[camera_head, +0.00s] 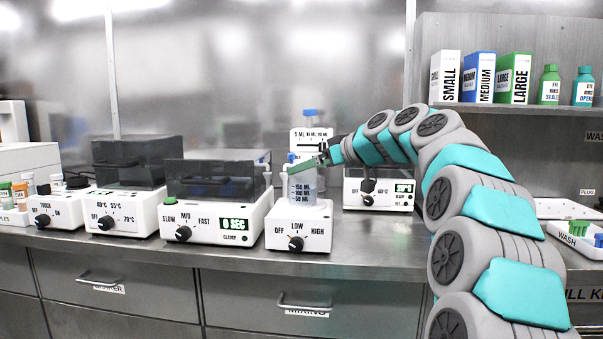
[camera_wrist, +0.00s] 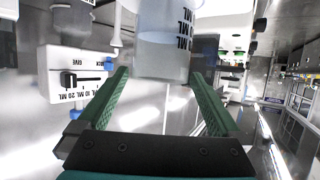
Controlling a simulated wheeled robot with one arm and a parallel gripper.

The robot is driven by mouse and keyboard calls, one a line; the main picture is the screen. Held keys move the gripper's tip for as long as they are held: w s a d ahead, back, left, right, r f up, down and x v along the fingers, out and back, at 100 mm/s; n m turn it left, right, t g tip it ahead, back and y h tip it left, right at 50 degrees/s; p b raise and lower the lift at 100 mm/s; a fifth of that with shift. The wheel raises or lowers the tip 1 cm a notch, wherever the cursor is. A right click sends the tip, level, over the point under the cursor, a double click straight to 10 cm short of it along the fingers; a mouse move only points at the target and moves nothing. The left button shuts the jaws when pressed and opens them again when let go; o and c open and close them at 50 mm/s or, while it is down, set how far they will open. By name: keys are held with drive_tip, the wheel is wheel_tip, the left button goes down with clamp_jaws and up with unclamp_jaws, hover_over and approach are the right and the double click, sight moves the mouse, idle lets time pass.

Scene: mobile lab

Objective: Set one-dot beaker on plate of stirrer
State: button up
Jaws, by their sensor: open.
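A clear beaker (camera_head: 302,188) with volume marks stands upright on the stirrer (camera_head: 298,228), the white unit with an OFF, LOW, HIGH knob. The beaker covers most of the stirrer's plate. No dot mark on it can be made out. My gripper (camera_head: 310,163) is at the beaker's rim, reaching in from the right. In the wrist view, which looks upside down, the open green fingers flank the near end of the beaker (camera_wrist: 165,45). The space between them nearer the palm is empty. I cannot tell whether either finger touches the glass.
A dispenser (camera_head: 312,143) with a blue top is close behind the beaker. The bench front has a narrow clear strip (camera_head: 365,233).

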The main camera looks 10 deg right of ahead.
drive_tip(key=v, duration=0.8)
drive_tip(key=shift+s+d+b, duration=0.15)
drive_tip(key=shift+s+b, duration=0.1)
drive_tip(key=shift+b, duration=0.2)
drive_tip(key=s+a+f+m+g+h, duration=0.1)
drive_tip(key=s+a+f+g, duration=0.2)
drive_tip(key=s+a+f, duration=0.45)
drive_tip(key=s+a+f+m+g+h, duration=0.15)
drive_tip(key=s+a+f+g, duration=0.3)
drive_tip(key=s+f, duration=0.65)
drive_tip(key=s+d+f+m+g+h, duration=0.2)
drive_tip(key=s+d+f, duration=0.1)
drive_tip(key=s+f, duration=0.8)
drive_tip(key=s+d+f+m+g+h, duration=0.2)
drive_tip(key=s+f+g+h, duration=0.1)
drive_tip(key=s+f, duration=0.9)
drive_tip(key=s, duration=0.4)
drive_tip(key=shift+s+d+f+m, duration=0.25)
drive_tip(key=shift+d+m, duration=0.1)
drive_tip(key=shift+d, duration=0.05)
